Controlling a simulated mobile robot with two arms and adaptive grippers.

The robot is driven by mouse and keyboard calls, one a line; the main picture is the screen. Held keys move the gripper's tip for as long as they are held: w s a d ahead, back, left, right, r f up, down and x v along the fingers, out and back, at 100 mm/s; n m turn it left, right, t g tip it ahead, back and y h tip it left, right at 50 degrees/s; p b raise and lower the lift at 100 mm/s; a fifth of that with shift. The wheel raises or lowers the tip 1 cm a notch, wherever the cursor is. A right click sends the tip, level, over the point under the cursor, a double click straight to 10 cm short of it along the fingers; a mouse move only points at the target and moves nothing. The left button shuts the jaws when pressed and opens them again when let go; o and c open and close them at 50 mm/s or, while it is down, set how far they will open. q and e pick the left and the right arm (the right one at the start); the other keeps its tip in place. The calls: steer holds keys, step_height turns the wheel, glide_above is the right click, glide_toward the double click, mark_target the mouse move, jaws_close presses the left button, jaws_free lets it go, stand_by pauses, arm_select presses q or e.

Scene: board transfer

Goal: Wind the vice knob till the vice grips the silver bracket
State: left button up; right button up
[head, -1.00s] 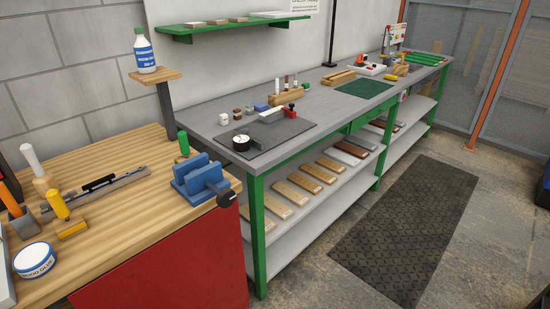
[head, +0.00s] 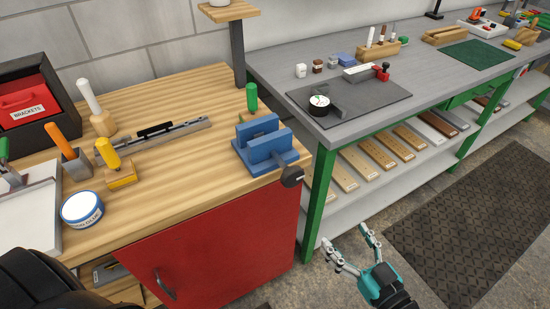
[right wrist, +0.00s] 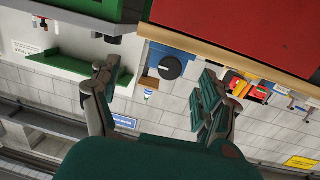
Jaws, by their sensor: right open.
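The blue vice (head: 262,150) stands at the right front corner of the wooden bench. Its two jaws stand upright with a gap between them. I cannot make out a silver bracket in that gap. The dark round vice knob (head: 292,176) sticks out at the bench's front edge. My right gripper (head: 344,237) is open and empty, lower than the knob and to its right, apart from it. In the right wrist view the knob (right wrist: 170,67) shows between the spread fingers, some distance beyond them. My left gripper is out of view.
A red box labelled brackets (head: 28,108), a glue tin (head: 82,209) and several handled tools stand on the bench's left. The red cabinet front (head: 215,245) drops below the edge. A grey table (head: 290,75) is at right.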

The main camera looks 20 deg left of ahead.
mark_target(295, 179)
step_height(295, 179, up, 5)
steer(key=s+a+n+y, duration=0.1)
steer(key=a+y, duration=0.1)
steer(key=a, duration=0.1)
steer(key=shift+g, duration=0.3)
steer(key=x, duration=0.5)
steer(key=p+x, duration=0.1)
steer(key=x, duration=0.4)
steer(key=p+x, duration=0.1)
steer(key=x, duration=0.4)
steer(key=shift+w+a+f, duration=0.1)
steer(key=shift+w+f, duration=0.1)
steer(key=shift+f, duration=0.15)
steer(key=shift+w+a, duration=0.3)
steer(key=shift+a, duration=0.15)
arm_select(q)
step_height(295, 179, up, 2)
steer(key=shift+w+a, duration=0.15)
arm_select(e)
steer(key=c, duration=1.1)
steer(key=shift+f, duration=0.1)
steer(key=shift+m, duration=0.3)
